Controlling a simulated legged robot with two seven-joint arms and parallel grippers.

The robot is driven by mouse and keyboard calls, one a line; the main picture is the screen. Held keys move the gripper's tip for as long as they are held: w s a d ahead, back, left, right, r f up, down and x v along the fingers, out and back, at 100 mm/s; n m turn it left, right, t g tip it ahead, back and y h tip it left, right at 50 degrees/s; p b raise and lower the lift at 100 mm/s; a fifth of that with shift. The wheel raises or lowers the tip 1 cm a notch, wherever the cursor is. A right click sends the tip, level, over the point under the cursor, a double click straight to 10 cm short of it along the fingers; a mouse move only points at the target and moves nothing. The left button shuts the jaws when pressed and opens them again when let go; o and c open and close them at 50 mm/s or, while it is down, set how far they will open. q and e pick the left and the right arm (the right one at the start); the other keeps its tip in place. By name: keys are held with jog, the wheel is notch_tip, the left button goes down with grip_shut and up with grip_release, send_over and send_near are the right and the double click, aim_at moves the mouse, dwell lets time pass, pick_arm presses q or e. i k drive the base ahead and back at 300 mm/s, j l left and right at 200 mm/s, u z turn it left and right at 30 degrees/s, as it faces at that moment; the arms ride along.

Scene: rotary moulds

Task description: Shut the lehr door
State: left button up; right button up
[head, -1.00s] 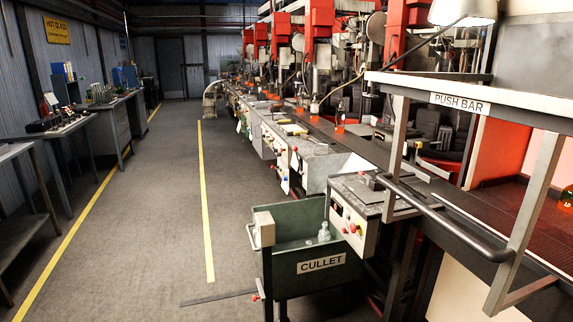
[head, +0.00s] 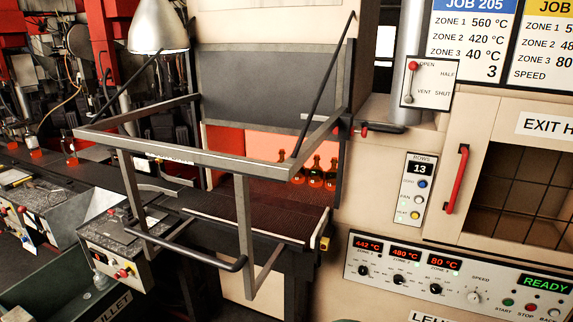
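The lehr mouth (head: 270,160) stands open in the middle of the head view, lit orange-pink inside. A dark grey panel (head: 255,90) sits upright above the mouth; it looks like the lehr door in a raised position. A small plate to its right (head: 437,88) is marked OPEN, HALF, VENT and SHUT, and its red knob (head: 413,66) is by OPEN. A metal frame (head: 190,152) with dark diagonal struts juts out in front of the mouth, with a dark-gripped bar (head: 215,259) low on it. Neither of my grippers is in view.
A control panel (head: 460,280) reads READY at lower right, below a gridded hatch with a red handle (head: 456,180). A hanging lamp (head: 160,28) is at upper left. The green cullet bin (head: 70,295) is at lower left.

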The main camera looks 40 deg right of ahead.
aim_at(270, 88)
jog(key=z, duration=0.8)
